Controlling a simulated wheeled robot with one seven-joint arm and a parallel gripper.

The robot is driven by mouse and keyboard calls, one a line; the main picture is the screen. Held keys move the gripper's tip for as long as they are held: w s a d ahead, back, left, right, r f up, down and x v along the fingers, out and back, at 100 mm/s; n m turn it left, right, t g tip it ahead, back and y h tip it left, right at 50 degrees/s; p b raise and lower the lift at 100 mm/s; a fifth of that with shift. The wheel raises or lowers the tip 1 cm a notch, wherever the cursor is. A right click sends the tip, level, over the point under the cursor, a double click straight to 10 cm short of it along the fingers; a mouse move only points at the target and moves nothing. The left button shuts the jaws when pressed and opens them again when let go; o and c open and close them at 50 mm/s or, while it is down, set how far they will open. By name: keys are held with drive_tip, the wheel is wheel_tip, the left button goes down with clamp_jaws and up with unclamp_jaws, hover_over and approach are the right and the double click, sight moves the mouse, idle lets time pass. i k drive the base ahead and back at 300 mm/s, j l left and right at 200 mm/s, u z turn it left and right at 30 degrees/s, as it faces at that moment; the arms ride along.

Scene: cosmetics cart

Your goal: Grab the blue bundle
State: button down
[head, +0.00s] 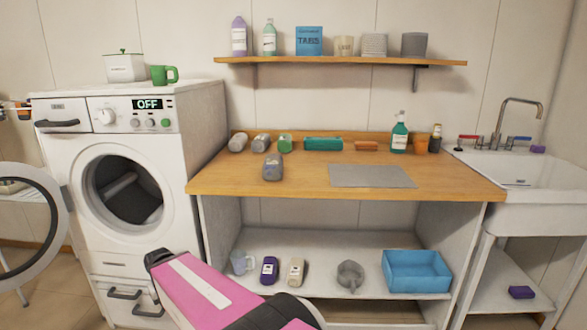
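No clearly blue bundle stands out. A grey-blue rounded thing (272,168) lies near the front left of the wooden counter (450,185). A teal roll-shaped thing (323,144) lies along the back of the counter. I cannot tell whether either is the bundle. A blue open bin (416,272) stands on the lower shelf at right. My pink and black arm reaches in from the bottom, in front of the lower shelf. My gripper's fingers do not show.
Grey and green rolls (238,142) line the counter's back, with a green bottle (399,134) and an orange cup (421,145). A grey mat (371,176) lies at front. A washer (130,165) with its door open stands left, a sink (520,170) right.

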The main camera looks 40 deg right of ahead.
sight(273, 168)
drive_tip(key=z, duration=1.7)
drive_tip(key=k+j+z, duration=0.15)
drive_tip(key=j+z, duration=0.25)
drive_tip(key=k+j+z, duration=0.2)
drive_tip(key=z, duration=0.2)
drive_tip(key=j, duration=0.05)
